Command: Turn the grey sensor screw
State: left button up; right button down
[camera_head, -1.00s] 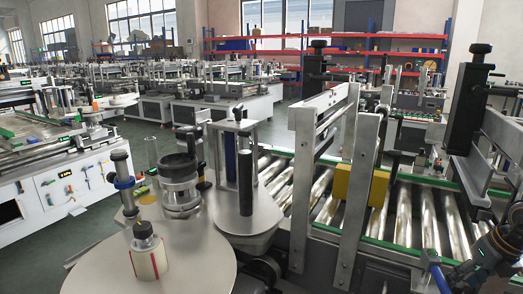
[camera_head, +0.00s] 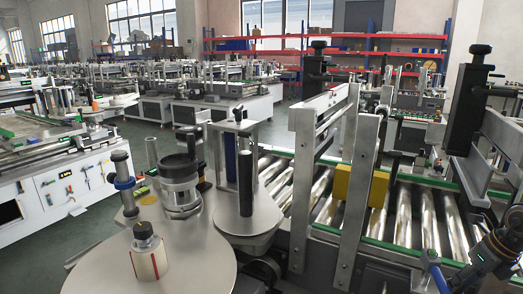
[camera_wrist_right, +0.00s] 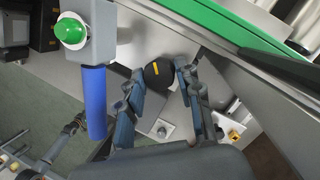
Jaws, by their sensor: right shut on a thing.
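My right gripper (camera_wrist_right: 160,74) is shut on a dark round knob (camera_wrist_right: 157,76) with a yellow mark, in the middle of the right wrist view. One finger is on each side of it. It appears to be the sensor screw, though it looks nearly black here. In the head view my right gripper (camera_head: 467,279) is at the lower right corner, by the conveyor's near side, and the knob cannot be made out there. My left gripper is not in view.
A blue post (camera_wrist_right: 94,100) on a grey bracket with a green cap (camera_wrist_right: 71,31) stands close left of the fingers. A green-edged rail (camera_wrist_right: 215,35) runs above right. The roller conveyor (camera_head: 403,215) lies beyond, with a yellow block (camera_head: 351,183) above its rollers.

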jog(key=shift+r+n+p, duration=0.1)
jog(key=shift+n+p, duration=0.2)
jog(key=shift+n, duration=1)
jog(key=shift+g+y, duration=0.3)
jog(key=shift+n+p, duration=0.45)
jog(key=shift+n, duration=0.15)
jog(key=c, duration=0.8)
grip_release()
jog(key=shift+d, duration=0.1)
